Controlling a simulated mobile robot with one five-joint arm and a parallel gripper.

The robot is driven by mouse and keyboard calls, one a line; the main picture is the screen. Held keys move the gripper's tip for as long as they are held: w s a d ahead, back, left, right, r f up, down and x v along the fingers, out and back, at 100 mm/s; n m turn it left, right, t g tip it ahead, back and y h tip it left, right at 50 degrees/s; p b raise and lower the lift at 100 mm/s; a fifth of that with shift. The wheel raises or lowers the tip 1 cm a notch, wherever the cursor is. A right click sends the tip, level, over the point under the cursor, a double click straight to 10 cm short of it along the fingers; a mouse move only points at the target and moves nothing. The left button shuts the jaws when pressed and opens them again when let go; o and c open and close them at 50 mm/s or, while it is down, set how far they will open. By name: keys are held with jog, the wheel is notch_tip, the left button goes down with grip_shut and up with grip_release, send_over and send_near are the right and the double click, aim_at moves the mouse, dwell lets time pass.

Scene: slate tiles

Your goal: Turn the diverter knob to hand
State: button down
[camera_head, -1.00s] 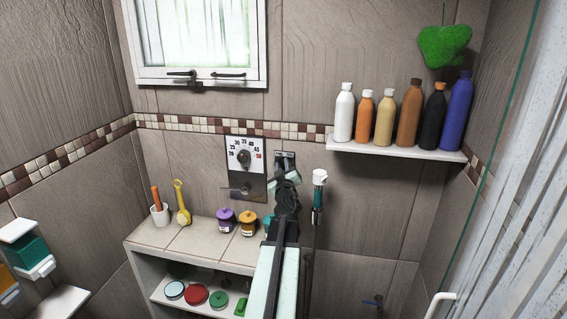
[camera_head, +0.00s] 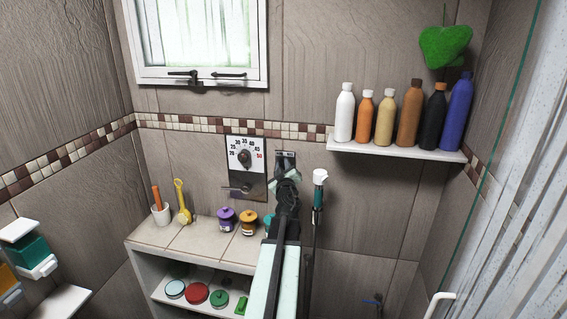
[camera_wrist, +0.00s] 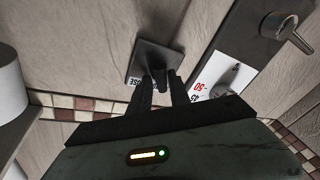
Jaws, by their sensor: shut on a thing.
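The diverter's small dark plate (camera_head: 286,155) is on the tiled wall, right of the temperature panel. In the wrist view the plate (camera_wrist: 151,62) carries partly covered lettering near its lower edge. My gripper (camera_head: 284,178) is at the plate, and my arm hides much of that spot. In the wrist view both fingers of my gripper (camera_wrist: 162,78) reach the plate, close together. They are shut on the diverter knob, which is mostly hidden between them; its pointing direction cannot be told.
The temperature panel (camera_head: 257,182) with its round dial (camera_head: 244,159) is just left of my gripper. A hand shower (camera_head: 319,190) hangs close on the right. Jars, including a purple one (camera_head: 226,219), stand on the ledge (camera_head: 180,241) below. Bottles line a shelf (camera_head: 395,151) at right.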

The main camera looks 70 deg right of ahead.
jog(key=shift+s+n+p, duration=0.15)
jog(key=shift+n+p, duration=0.15)
jog(key=shift+n, duration=0.1)
dwell(3.8)
